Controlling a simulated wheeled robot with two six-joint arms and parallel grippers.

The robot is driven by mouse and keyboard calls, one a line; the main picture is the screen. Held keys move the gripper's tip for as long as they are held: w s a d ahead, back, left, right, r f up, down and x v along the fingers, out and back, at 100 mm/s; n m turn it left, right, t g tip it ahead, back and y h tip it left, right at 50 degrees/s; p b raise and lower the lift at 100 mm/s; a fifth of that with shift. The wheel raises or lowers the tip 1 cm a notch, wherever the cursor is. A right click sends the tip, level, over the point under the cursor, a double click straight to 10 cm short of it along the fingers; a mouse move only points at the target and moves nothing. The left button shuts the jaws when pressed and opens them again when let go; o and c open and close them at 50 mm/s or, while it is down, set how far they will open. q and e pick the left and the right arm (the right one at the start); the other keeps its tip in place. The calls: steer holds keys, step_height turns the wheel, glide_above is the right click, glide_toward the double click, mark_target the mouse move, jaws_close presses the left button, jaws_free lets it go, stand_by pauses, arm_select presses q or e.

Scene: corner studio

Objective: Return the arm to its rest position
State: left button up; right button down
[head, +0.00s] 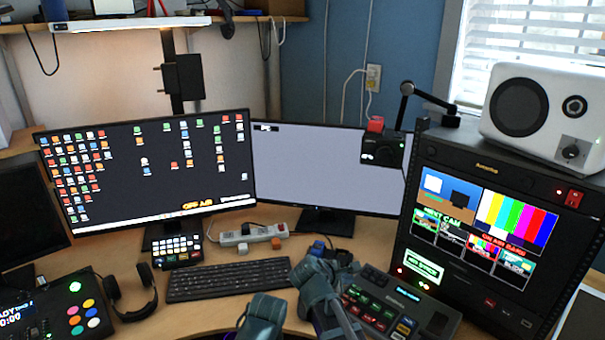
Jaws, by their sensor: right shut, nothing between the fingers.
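My right gripper (322,268) is at the lower middle of the head view, dark grey, over the desk between the keyboard and the button panel. It is shut with nothing between its fingers. A grey part of my own arm (262,314) shows at the bottom edge, left of the gripper. My left gripper is not seen.
A black keyboard (228,280) lies left of the gripper. A lit button panel (385,308) lies close on its right. Two monitors (150,170) stand behind.

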steer(key=s+a+m+g+y+p, duration=0.3)
steer(key=s+a+m+p, duration=0.1)
steer(key=s, duration=0.6)
steer(key=s+a+r+m+g+y+p, duration=0.1)
steer(key=s+a+m+g+y+p, duration=0.2)
steer(key=s+a+m, duration=0.4)
steer(key=s+m, duration=0.1)
steer(key=s, duration=0.3)
steer(key=shift+s+r+g+p, duration=0.2)
steer(key=shift+s+g+p, duration=0.1)
steer(key=shift+g+p, duration=0.1)
